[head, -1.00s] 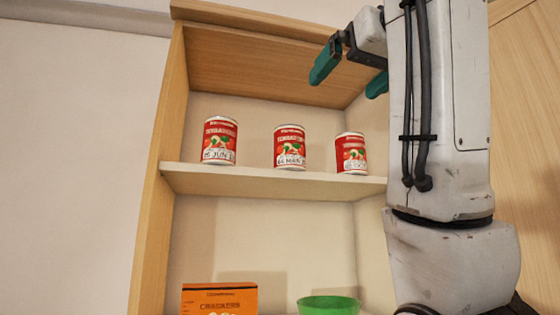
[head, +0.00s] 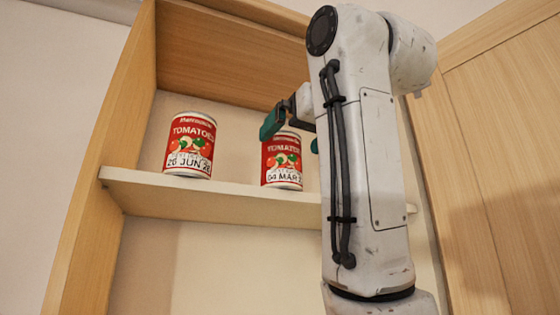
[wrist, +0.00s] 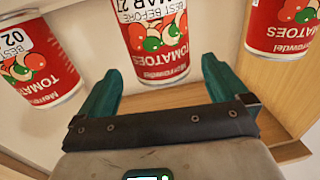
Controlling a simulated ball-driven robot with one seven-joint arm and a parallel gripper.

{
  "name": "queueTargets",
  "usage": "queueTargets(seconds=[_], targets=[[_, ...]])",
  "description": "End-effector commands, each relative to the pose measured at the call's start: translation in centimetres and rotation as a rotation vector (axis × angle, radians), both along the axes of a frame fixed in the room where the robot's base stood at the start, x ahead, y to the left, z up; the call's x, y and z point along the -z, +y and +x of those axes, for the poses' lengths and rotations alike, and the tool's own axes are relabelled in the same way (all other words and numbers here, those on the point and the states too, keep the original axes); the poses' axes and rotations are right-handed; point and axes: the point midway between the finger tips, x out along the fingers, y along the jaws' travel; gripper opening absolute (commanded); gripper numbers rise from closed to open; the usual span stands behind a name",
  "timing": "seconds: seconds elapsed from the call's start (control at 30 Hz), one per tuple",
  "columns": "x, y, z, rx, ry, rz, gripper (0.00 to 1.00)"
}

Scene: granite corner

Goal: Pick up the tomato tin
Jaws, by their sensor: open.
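Three red tomato tins stand upright on the shelf. The left tin (head: 190,145) has a date label reading 26 JUN; the middle tin (head: 282,162) reads 04 MAR. The third is hidden behind my arm in the head view. My gripper (head: 293,134) is open and empty in front of the middle tin's top. In the wrist view, which is upside down, the MAR 27 tin (wrist: 152,35) lies ahead, between the lines of my open fingers (wrist: 161,70). The 02 tin (wrist: 38,65) is at left and another tin (wrist: 284,26) at right.
The pale shelf board (head: 220,202) holds the tins. The wooden cabinet side (head: 95,215) bounds it at left, and a wooden panel (head: 485,130) stands at right. There are gaps between neighbouring tins.

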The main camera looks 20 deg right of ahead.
Motion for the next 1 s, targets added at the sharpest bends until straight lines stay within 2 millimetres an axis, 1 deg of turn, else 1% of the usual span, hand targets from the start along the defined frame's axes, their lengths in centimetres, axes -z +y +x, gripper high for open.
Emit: queueTargets(seconds=[0.17,0.3,0.43,0.57,0.77,1.0], targets=[[-0.2,0.1,1.3,0.001,0.002,0.000,1.00],[-0.4,0.4,3.3,0.001,0.003,0.001,1.00],[-0.2,0.5,4.9,0.000,0.002,0.001,1.00],[-0.1,0.6,5.5,0.000,-0.001,0.000,1.00],[0.0,0.6,5.5,0.000,-0.002,0.000,1.00],[0.0,0.6,5.5,0.000,-0.001,0.000,0.78]])
